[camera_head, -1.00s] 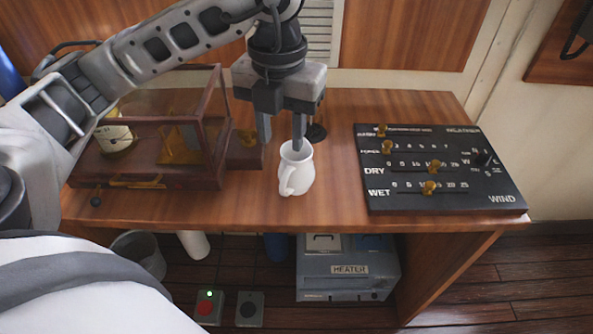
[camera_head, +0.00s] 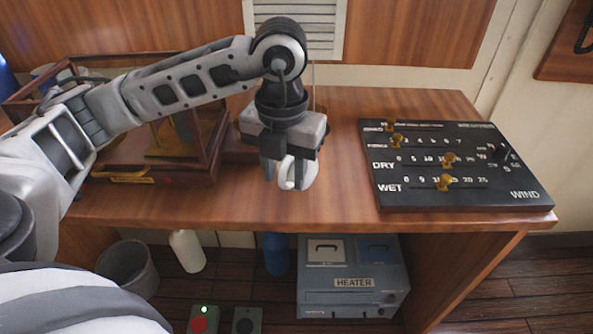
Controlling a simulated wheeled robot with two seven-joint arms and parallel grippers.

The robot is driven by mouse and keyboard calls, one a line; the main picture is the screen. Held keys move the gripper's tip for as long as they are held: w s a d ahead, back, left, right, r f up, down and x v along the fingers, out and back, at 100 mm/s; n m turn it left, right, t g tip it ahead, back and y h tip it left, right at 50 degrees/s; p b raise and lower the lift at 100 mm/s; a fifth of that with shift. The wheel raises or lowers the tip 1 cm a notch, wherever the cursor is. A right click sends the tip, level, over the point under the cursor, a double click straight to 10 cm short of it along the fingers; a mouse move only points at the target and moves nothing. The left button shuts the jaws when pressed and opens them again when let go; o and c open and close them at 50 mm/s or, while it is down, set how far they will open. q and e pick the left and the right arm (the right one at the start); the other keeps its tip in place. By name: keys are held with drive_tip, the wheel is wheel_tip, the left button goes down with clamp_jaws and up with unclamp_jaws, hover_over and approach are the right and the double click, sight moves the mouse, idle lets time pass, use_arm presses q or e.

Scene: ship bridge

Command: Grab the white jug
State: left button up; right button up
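The white jug (camera_head: 299,174) stands on the wooden desk (camera_head: 335,205), just below my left gripper (camera_head: 289,168). The gripper points down with its fingers open, one at the jug's left and the other near its right side. The gripper's body hides the top of the jug. The handle side of the jug faces me. I cannot tell whether either finger touches the jug. My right gripper is not in view.
A black panel (camera_head: 480,196) with brass knobs lies on the right of the desk. A wood-framed glass case (camera_head: 213,150) stands at the left, partly behind my arm. A heater (camera_head: 352,283) and a bin (camera_head: 128,268) are below. Desk between jug and panel is clear.

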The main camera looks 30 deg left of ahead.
use_arm(q)
drive_tip(key=shift+r, duration=0.1)
clamp_jaws()
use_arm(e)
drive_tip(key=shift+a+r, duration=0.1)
use_arm(q)
drive_tip(key=shift+r, duration=0.2)
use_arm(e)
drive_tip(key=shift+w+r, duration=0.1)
